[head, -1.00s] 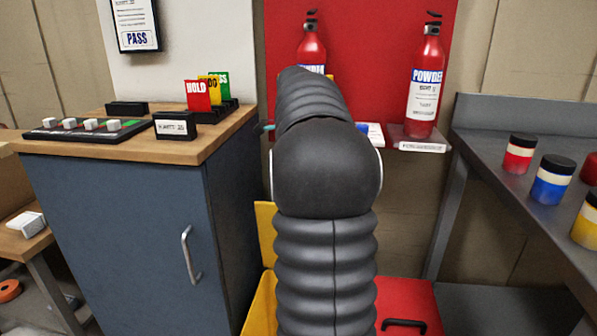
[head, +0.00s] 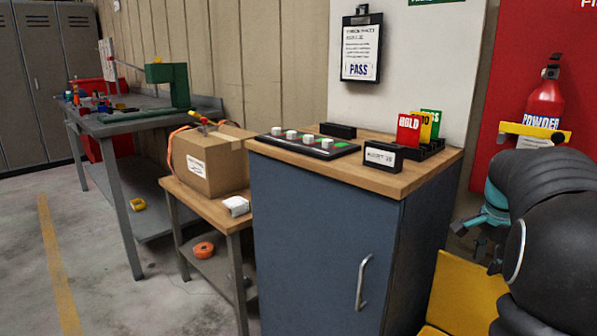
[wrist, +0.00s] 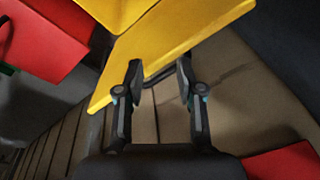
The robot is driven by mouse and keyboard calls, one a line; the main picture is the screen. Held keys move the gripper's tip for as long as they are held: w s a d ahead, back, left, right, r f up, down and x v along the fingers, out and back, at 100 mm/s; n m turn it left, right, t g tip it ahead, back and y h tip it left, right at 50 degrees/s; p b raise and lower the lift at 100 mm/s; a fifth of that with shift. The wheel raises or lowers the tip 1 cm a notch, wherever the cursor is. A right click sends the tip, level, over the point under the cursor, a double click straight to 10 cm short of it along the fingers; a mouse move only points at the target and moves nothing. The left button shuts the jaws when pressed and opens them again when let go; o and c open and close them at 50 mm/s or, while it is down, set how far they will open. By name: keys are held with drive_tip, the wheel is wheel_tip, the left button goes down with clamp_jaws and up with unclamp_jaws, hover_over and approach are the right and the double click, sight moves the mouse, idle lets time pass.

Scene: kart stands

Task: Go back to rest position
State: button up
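My gripper (wrist: 159,70) shows in the wrist view with its two dark fingers apart. Nothing shows between them. A yellow panel (wrist: 165,45) lies just beyond the fingertips; I cannot tell whether they touch it. In the head view my dark, ribbed arm is folded at the right edge, with a teal part beside it. The fingers cannot be made out clearly there.
A blue cabinet (head: 325,240) with a wooden top stands left of my arm, with a yellow panel (head: 462,295) between them. On it are a switch board (head: 303,146) and a card holder (head: 428,148). A cardboard box (head: 210,160) sits further left. Floor is open at left.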

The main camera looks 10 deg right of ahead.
drive_tip(key=s+a+f+n+t, duration=0.1)
drive_tip(key=s+a+n, duration=0.4)
drive_tip(key=a, duration=0.6)
drive_tip(key=s+a+n+t+y, duration=0.1)
drive_tip(key=s+a+n, duration=0.5)
drive_tip(key=a, duration=0.4)
drive_tip(key=s+a+f+n+t, duration=0.1)
drive_tip(key=s+a+n+t, duration=0.1)
drive_tip(key=s+a+n, duration=0.4)
drive_tip(key=shift+s+a+f+y, duration=0.3)
drive_tip(key=shift+s+a, duration=0.6)
drive_tip(key=shift+a, duration=1.9)
